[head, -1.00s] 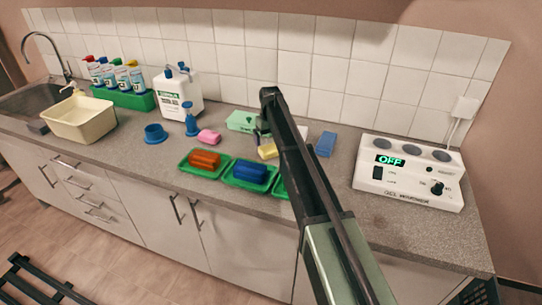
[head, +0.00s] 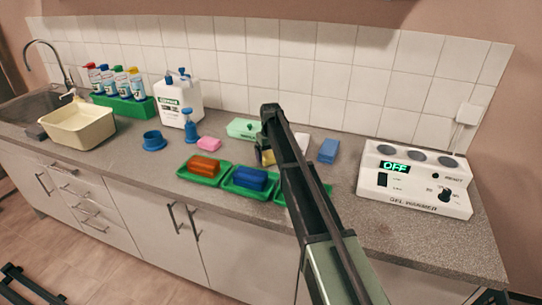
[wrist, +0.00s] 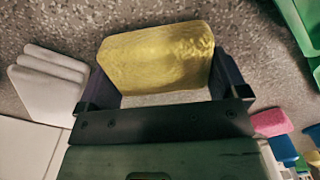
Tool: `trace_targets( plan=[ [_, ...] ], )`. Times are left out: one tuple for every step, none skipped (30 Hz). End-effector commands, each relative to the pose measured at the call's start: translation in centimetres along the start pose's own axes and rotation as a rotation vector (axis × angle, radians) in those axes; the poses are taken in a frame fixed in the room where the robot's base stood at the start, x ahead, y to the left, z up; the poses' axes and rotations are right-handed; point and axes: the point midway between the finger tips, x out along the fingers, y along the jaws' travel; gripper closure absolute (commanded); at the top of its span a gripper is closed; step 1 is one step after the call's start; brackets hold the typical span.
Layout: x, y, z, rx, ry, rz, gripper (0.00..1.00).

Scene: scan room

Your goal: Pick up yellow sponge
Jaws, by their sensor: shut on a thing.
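The yellow sponge (wrist: 157,58) sits between the two dark fingers of my gripper (wrist: 158,76) in the wrist view, and the gripper is shut on it. In the head view the sponge (head: 268,157) shows only as a small yellow patch beside my gripper (head: 262,154), with my arm hiding much of it. It is over the counter, behind the row of green trays. I cannot tell whether it touches the counter.
A blue sponge tray (head: 233,187) and an orange sponge tray (head: 187,172) stand in front. A pink sponge (head: 209,144) lies left, a mint-green box (head: 242,128) behind, a blue block (head: 329,150) right. The gel warmer (head: 415,182) stands farther right. White folded cloth (wrist: 42,80) lies close by.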

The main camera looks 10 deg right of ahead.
Motion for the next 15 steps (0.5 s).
trace_targets(
  plan=[
    [-0.5, 0.0, 0.0, 0.000, 0.000, 0.000, 0.33],
    [-0.8, 0.0, 0.0, 0.000, 0.000, 0.000, 0.33],
    [-1.2, 0.0, 0.0, 0.000, 0.000, 0.000, 0.33],
    [-1.5, 0.0, 0.0, 0.000, 0.000, 0.000, 0.33],
    [-1.9, 0.0, 0.0, 0.000, 0.000, 0.000, 0.33],
    [-2.7, 0.0, 0.0, 0.000, 0.000, 0.000, 0.33],
    [-3.3, 0.0, 0.0, 0.000, 0.000, 0.000, 0.33],
    [-3.9, 0.0, 0.0, 0.000, 0.000, 0.000, 0.33],
    [-5.0, 0.0, 0.0, 0.000, 0.000, 0.000, 0.33],
    [-5.9, 0.0, 0.0, 0.000, 0.000, 0.000, 0.33],
    [-7.0, 0.0, 0.0, 0.000, 0.000, 0.000, 0.33],
    [-8.4, 0.0, 0.0, 0.000, 0.000, 0.000, 0.33],
    [-9.5, 0.0, 0.0, 0.000, 0.000, 0.000, 0.33],
    [-10.8, 0.0, 0.0, 0.000, 0.000, 0.000, 0.33],
    [-12.3, 0.0, 0.0, 0.000, 0.000, 0.000, 0.33]
  ],
)
